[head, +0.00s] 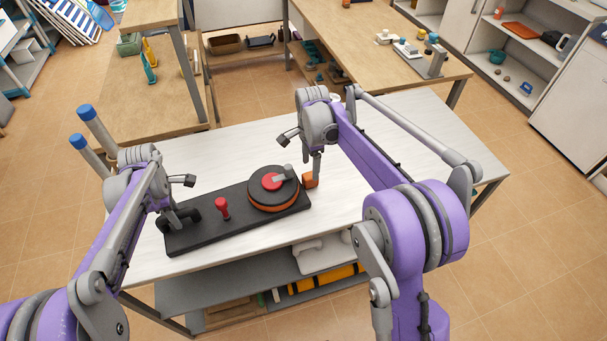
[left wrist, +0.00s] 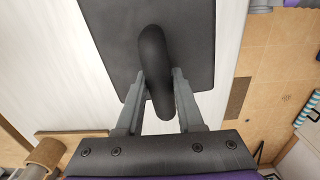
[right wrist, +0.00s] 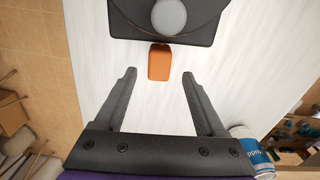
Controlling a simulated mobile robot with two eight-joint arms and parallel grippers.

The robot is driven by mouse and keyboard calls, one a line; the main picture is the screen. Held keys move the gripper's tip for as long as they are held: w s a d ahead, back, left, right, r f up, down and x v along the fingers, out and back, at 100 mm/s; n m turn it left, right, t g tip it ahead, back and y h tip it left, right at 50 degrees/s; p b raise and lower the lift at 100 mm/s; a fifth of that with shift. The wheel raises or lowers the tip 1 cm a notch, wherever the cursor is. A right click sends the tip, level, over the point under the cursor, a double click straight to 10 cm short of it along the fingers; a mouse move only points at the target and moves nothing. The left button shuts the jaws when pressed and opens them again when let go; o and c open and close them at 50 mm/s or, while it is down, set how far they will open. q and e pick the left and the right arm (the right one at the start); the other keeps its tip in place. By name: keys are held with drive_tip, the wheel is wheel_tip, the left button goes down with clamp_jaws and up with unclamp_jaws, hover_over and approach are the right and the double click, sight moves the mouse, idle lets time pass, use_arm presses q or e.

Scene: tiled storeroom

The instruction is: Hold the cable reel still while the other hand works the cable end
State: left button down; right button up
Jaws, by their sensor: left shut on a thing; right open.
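The cable reel (head: 262,203) is a black and orange drum with a red hub and a grey crank knob (head: 288,171). It sits at the right end of a dark base board (head: 192,239) on the white table. My left gripper (head: 180,217) is shut on the black handle (left wrist: 153,50) at the board's left end. An orange block (head: 310,181), perhaps the cable end, is beside the reel's right side; it also shows in the right wrist view (right wrist: 159,63). My right gripper (right wrist: 159,75) is open, its fingertips apart on either side of the block's near end, not closed on it.
A red knob (head: 222,206) stands on the board between handle and reel. Two blue-capped posts (head: 96,128) rise at the table's left. A white and blue can (right wrist: 248,146) is near my right gripper. The tabletop to the right (head: 420,130) is clear.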

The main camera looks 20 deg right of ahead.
sight(310, 175)
wheel_tip(310, 175, down, 5)
idle(0.3)
clamp_jaws()
idle(1.4)
